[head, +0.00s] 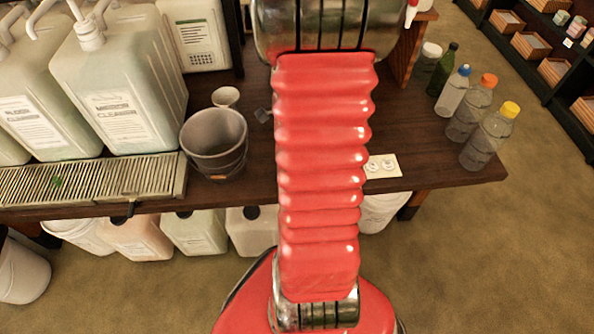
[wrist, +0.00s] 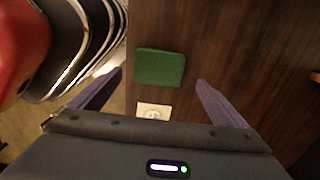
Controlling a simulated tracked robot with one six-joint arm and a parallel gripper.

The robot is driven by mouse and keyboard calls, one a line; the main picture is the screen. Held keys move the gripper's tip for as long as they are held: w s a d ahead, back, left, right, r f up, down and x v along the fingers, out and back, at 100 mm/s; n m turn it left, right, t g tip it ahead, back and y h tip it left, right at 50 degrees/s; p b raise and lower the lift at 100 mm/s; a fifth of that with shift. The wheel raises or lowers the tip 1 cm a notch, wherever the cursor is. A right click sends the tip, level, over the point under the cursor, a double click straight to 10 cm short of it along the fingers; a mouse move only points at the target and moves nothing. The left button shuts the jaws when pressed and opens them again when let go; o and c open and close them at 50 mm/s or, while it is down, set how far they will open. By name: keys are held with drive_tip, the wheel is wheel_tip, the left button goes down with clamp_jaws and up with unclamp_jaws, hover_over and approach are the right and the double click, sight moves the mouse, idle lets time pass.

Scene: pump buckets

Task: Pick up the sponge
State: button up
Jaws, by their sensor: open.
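A green sponge (wrist: 160,67) lies flat on the dark wooden tabletop (wrist: 235,50), close to the table's edge, in the wrist view. My gripper (wrist: 160,80) is open, with one purple finger on each side of the picture and the sponge showing between and beyond the fingertips. The fingers look apart from the sponge; how high they are above it I cannot tell. In the head view my red arm hides the sponge and my gripper.
A white card (wrist: 153,111) lies near the sponge. In the head view, a grey bucket (head: 214,142) and large dispenser jugs (head: 118,75) stand left of my arm. Several bottles (head: 490,135) stand at the right end of the table. A drip tray (head: 90,182) lines the front left edge.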

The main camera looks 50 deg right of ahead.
drive_tip(key=shift+f, duration=0.45)
drive_tip(key=shift+f, duration=0.1)
drive_tip(key=shift+a+f, duration=0.2)
drive_tip(key=shift+f, duration=2.3)
drive_tip(key=shift+c, duration=0.5)
drive_tip(key=c, duration=1)
wheel_tip(320, 180, up, 10)
